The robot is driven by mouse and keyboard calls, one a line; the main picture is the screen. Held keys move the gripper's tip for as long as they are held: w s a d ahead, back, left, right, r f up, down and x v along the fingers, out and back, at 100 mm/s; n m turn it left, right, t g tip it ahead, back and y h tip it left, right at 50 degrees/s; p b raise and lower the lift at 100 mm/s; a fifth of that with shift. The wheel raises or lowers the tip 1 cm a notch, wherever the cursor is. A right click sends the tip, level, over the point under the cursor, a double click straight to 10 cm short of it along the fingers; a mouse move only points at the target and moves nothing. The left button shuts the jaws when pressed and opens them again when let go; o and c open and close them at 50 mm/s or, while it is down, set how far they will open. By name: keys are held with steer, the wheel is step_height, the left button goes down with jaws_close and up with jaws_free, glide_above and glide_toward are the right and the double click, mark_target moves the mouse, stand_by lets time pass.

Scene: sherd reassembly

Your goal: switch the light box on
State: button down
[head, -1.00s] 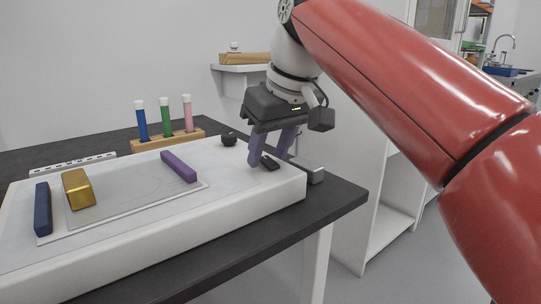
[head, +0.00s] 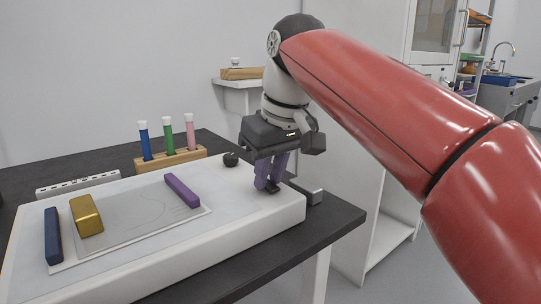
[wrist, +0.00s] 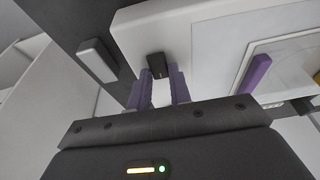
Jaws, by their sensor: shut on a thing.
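The light box (head: 215,228) is a wide white slab on the dark table. Its black switch (wrist: 156,66) sits near the right end of the top and shows in the wrist view between my fingertips. My gripper (head: 268,184) has purple fingers and is shut on the switch, pointing down from above. In the head view the fingers partly hide the switch. The light box's top looks pale and even, and I cannot tell from it whether the lamp is lit.
A sheet holds a gold block (head: 87,215), a navy bar (head: 53,236) and a purple bar (head: 182,190). A wooden rack (head: 170,160) with tubes stands behind. A small grey block (head: 307,191) lies beside the box's right end.

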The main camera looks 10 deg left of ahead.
steer(key=shift+w+a+r+g+h+p, duration=0.2)
steer(key=shift+g+h+p, duration=0.3)
steer(key=shift+p, duration=1.7)
steer(key=shift+w+a+r+g+h+p, duration=0.15)
steer(key=shift+g+h+p, duration=0.35)
steer(key=shift+p, duration=1.65)
steer(key=shift+f+h+p, duration=0.3)
steer(key=shift+f+p, duration=0.1)
steer(key=shift+p, duration=0.4)
steer(key=c, duration=1.3)
jaws_free()
step_height(320, 180, up, 8)
steer(key=shift+f+p, duration=0.15)
steer(key=shift+p, duration=0.6)
